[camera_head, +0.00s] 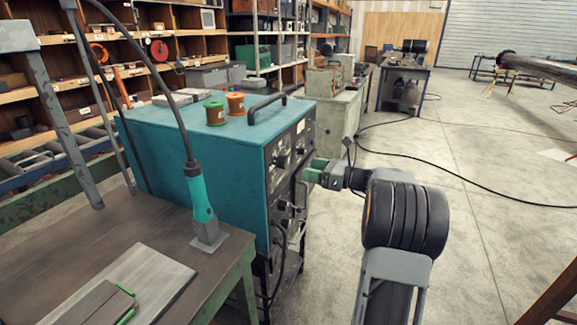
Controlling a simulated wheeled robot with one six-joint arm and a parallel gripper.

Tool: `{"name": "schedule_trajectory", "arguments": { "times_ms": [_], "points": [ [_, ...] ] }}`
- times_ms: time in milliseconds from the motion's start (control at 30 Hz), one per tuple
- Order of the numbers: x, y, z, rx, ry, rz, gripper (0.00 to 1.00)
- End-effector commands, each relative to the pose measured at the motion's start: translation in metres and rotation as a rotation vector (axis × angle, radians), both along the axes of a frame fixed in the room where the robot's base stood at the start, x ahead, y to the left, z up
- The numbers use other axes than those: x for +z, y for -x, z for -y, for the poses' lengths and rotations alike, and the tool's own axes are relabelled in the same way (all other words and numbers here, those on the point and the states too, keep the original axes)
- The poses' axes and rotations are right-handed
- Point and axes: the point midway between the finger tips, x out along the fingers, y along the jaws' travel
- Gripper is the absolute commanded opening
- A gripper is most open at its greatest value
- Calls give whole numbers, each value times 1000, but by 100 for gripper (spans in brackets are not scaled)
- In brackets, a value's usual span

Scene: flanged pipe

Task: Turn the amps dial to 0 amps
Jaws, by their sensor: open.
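The teal welding machine (195,160) stands in the middle of the view, with its dark front panel (276,180) facing right and seen at a steep angle. A dark knob (281,161) sits on the upper panel, and another knob (283,206) sits lower down. I cannot read their labels or settings, so I cannot tell which is the amps dial. My gripper (314,170), with green fingertips, is open in front of the panel, to the right of the upper knob. The fingertips hide part of the panel. I cannot tell whether they touch anything.
Green and orange spools (235,103) and a black handle (266,104) are on the machine's top. A workbench (75,235) with a teal torch (202,210) stands at the left front. Black cable (440,172) crosses the floor. The floor at right is mostly clear.

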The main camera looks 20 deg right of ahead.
Motion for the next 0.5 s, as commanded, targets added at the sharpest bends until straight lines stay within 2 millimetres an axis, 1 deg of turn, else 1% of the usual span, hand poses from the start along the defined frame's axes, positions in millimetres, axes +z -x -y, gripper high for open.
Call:
{"name": "schedule_trajectory", "arguments": {
  "times_ms": [33,200,300,500],
  "points": [
    [0,-8,-8,4,0,0,69],
    [0,-30,-29,3,1,1,69],
    [0,-41,-39,3,2,1,69],
    [0,-55,-50,0,2,1,69]
  ]
}}
